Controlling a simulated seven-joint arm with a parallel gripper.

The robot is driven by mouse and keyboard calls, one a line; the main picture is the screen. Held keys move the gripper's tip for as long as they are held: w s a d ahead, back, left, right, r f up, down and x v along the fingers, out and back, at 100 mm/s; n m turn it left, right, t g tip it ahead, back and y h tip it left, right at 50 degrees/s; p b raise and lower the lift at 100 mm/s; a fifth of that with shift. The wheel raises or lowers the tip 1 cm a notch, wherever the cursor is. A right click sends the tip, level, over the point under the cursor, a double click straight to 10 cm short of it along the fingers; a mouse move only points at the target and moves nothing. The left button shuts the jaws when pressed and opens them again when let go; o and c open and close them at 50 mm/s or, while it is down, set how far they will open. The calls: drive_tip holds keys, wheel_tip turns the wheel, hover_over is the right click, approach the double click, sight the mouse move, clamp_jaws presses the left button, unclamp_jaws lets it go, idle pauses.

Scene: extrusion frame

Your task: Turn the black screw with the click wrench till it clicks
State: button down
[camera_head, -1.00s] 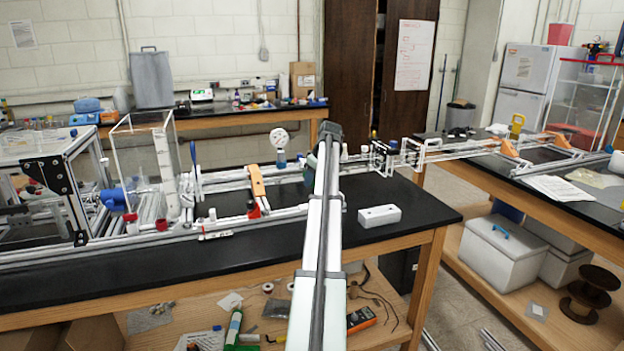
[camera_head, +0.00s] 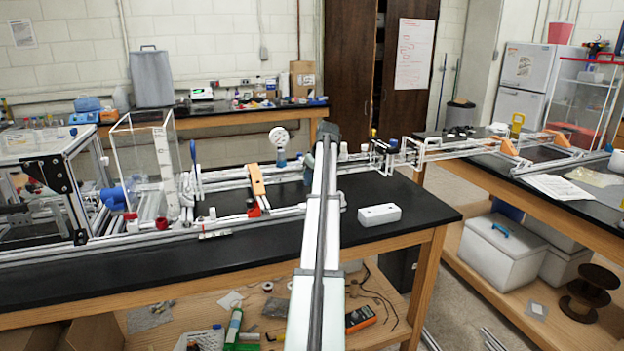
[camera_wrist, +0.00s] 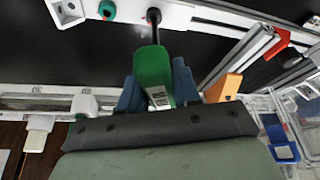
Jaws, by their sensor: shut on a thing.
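In the wrist view, my gripper (camera_wrist: 156,84) has its two blue fingers shut on the green handle of the click wrench (camera_wrist: 152,64). The handle carries a white label. The wrench's thin black shaft runs from the handle to a dark round end (camera_wrist: 154,15) at a pale rail (camera_wrist: 190,18). I cannot tell the black screw apart from this dark end, nor whether the wrench is seated on it. In the head view, my own arm reaches over the black bench and hides the fingers and the wrench.
A green round knob (camera_wrist: 107,10) sits beside the shaft on the rail. An orange bracket (camera_wrist: 223,88) is close right of the fingers. A white box (camera_head: 379,215) lies on the bench (camera_head: 290,245) right of my arm. A clear-walled box (camera_head: 140,155) stands left.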

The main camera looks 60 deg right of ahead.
drive_tip(key=shift+m, duration=0.5)
drive_tip(key=shift+m+h, duration=0.5)
drive_tip(key=shift+m, duration=0.3)
drive_tip(key=shift+g, duration=0.3)
drive_tip(key=shift+s+f+m, duration=0.1)
drive_tip(key=shift+m, duration=0.6)
drive_tip(key=shift+m+g+h, duration=0.3)
drive_tip(key=shift+m+g, duration=0.1)
drive_tip(key=shift+m, duration=0.4)
